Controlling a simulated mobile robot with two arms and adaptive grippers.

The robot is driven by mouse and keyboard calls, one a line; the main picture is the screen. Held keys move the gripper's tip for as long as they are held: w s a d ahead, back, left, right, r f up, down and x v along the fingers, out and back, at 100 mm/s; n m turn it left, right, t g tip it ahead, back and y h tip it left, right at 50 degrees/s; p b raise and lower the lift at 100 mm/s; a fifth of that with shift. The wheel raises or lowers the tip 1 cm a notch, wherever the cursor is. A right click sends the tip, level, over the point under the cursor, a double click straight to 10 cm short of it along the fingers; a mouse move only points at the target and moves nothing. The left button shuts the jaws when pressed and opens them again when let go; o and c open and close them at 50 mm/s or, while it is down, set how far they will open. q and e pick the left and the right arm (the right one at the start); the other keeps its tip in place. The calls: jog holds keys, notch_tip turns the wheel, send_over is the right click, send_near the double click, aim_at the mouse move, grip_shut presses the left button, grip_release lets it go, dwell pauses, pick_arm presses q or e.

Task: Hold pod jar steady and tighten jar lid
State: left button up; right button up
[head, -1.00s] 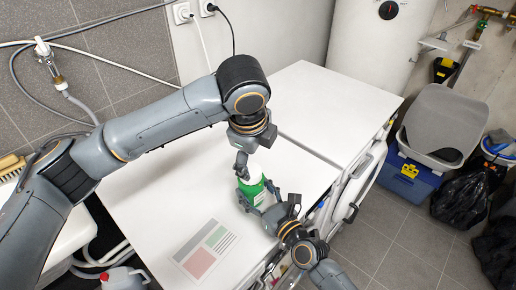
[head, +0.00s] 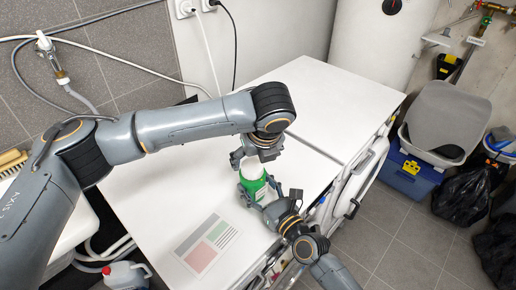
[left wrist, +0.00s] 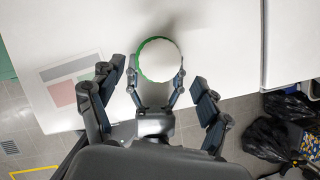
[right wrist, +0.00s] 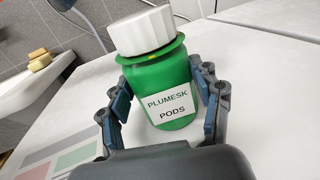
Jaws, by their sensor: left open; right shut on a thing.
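The pod jar (head: 252,186) is a green jar labelled "PLUMESK PODS", standing on the white worktop. Its label faces the right wrist camera (right wrist: 172,95). The white ribbed lid (right wrist: 141,31) sits on top of the jar and looks slightly tilted there; I cannot tell how tight it is. My right gripper (head: 258,190) is shut on the jar's body, one finger on each side (right wrist: 162,95). My left gripper (head: 256,158) is open above the lid, its fingers apart on either side. In the left wrist view the round lid (left wrist: 159,59) lies between and beyond the open fingers.
A printed sheet with coloured blocks (head: 208,245) lies flat on the worktop (head: 160,205) left of the jar. The worktop behind the jar is clear. A grey tub on a blue crate (head: 415,180) and black bags (head: 460,200) stand on the floor at right.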

aim_at(252, 166)
pick_arm(q)
jog(key=shift+x, duration=2.1)
jog(key=shift+c, duration=0.2)
jog(key=c, duration=1.3)
jog(key=m, duration=0.2)
jog(key=m+h, duration=0.2)
jog(key=m, duration=0.1)
jog(key=shift+a+m, duration=0.25)
jog(key=shift+m, duration=0.05)
jog(key=shift+r, duration=0.1)
jog(key=shift+d, duration=0.1)
jog(key=m+h, duration=0.1)
jog(key=m, duration=0.2)
jog(key=m+h, duration=0.1)
jog(key=m, duration=0.1)
jog(key=shift+m+g, duration=0.4)
jog(key=o, duration=1.6)
jog(key=shift+c, duration=0.2)
